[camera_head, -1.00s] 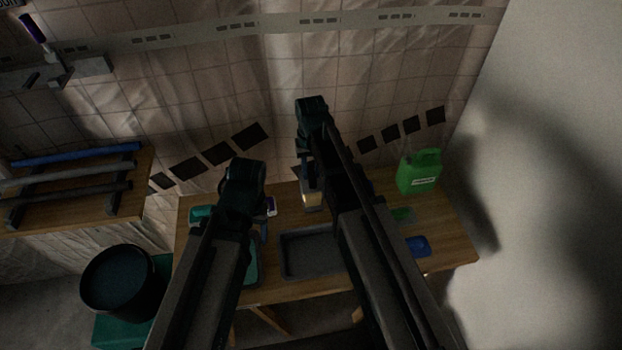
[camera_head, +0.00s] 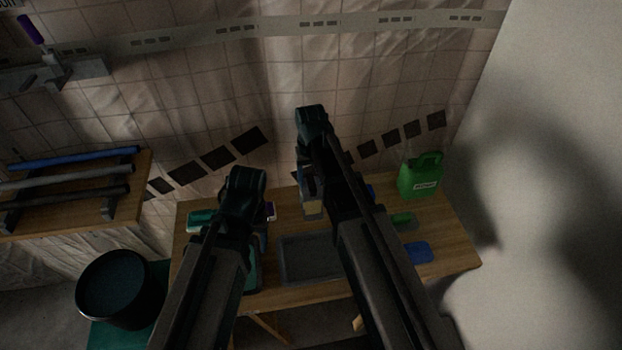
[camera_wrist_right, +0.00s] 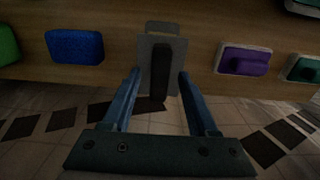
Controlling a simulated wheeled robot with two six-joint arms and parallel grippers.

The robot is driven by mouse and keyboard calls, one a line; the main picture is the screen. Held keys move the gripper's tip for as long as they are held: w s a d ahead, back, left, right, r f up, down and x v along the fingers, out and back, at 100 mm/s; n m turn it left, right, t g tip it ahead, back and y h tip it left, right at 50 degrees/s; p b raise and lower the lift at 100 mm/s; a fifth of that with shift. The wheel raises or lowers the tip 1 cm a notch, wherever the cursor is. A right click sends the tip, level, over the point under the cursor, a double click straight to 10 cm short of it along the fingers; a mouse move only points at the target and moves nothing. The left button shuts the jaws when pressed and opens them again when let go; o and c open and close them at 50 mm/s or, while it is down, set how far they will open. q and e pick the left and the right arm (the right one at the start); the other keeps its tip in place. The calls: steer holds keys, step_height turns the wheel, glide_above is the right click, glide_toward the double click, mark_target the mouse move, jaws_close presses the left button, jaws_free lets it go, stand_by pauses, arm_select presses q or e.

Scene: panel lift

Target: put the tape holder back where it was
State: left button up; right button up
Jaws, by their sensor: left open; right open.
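A grey plate-like piece with a dark upright bar (camera_wrist_right: 160,75), possibly the tape holder, stands at the bench edge in the right wrist view. My right gripper (camera_wrist_right: 160,78) is open, with its two blue fingers on either side of this piece's lower part. I cannot tell whether they touch it. In the head view a tan-ended block (camera_head: 313,208) shows beside my right forearm; I cannot tell whether it is the same piece. My left gripper (camera_head: 262,238) is open over the bench's left part, mostly hidden by its own arm.
The wooden bench (camera_head: 450,245) carries a grey tray (camera_head: 300,262), a green jug (camera_head: 421,176) and a blue block (camera_head: 418,252). A purple piece (camera_wrist_right: 243,59) lies beside the grey piece. A black bucket (camera_head: 118,287) and a pipe rack (camera_head: 70,185) are at left.

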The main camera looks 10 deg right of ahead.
step_height(320, 180, up, 12)
steer(key=p, duration=1.2)
steer(key=s+a+n, duration=0.2)
steer(key=s+a, duration=0.1)
steer(key=s, duration=0.6)
steer(key=s+a+n+h, duration=0.1)
steer(key=s+a, duration=0.2)
steer(key=s, duration=0.5)
steer(key=shift+s+a+r+n, duration=0.15)
steer(key=shift+s+n, duration=0.25)
